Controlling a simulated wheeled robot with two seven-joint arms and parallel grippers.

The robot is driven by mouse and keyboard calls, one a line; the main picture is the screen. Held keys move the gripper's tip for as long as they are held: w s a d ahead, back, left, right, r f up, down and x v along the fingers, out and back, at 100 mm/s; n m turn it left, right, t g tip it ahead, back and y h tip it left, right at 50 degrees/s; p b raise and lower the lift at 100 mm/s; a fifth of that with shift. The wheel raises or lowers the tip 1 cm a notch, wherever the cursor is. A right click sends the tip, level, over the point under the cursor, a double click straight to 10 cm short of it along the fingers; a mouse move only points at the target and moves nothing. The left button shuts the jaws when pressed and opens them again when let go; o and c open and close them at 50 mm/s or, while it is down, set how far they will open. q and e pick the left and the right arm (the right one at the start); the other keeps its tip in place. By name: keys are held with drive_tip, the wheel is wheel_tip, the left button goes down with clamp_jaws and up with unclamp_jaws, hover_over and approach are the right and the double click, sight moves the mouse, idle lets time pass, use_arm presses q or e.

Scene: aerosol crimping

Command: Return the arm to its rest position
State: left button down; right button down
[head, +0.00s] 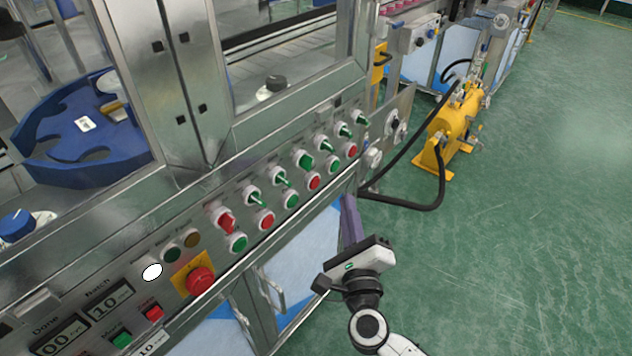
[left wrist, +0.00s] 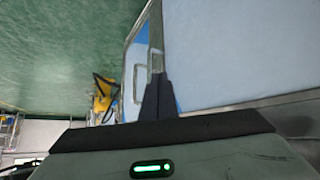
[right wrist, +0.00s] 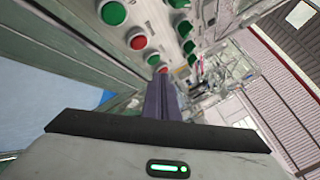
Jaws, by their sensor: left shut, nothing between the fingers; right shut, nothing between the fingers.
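My right gripper (head: 348,204) is in the head view at the lower middle, in front of the machine's cabinet doors and below the right end of the control panel (head: 245,262). Its fingers are together and empty, pointing up in the picture. In the right wrist view the closed fingers (right wrist: 161,80) lie below red and green buttons, with no contact visible. My left gripper is outside the head view. In the left wrist view its fingers (left wrist: 157,84) are together and empty, in front of a cabinet door with a handle (left wrist: 139,80).
The panel carries several switches and buttons and a red emergency stop (head: 200,280). A blue star wheel (head: 75,160) sits behind the frame at left. A yellow pump unit (head: 455,125) with black hoses stands on the green floor, which is open at right.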

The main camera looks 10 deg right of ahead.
idle(0.5)
drive_tip(key=s+a+f+n+g+y, duration=0.2)
drive_tip(key=s+a+f+n+y, duration=0.15)
drive_tip(key=s+n, duration=0.45)
drive_tip(key=s+a+f+n+g+y, duration=0.25)
drive_tip(key=a+n+y, duration=0.2)
drive_tip(key=n, duration=0.75)
drive_tip(key=s+d+f+n+g+h, duration=0.1)
drive_tip(key=s+d+f+n+g, duration=0.1)
drive_tip(key=s+f+n, duration=0.3)
drive_tip(key=s+d+f+n+g+h+p, duration=0.1)
drive_tip(key=s+d+f+n+g, duration=0.2)
drive_tip(key=s+d+f+n, duration=0.2)
wheel_tip(320, 180, down, 2)
drive_tip(key=s, duration=0.2)
drive_tip(key=shift+s+d+h, duration=0.15)
drive_tip(key=shift+s+h, duration=0.25)
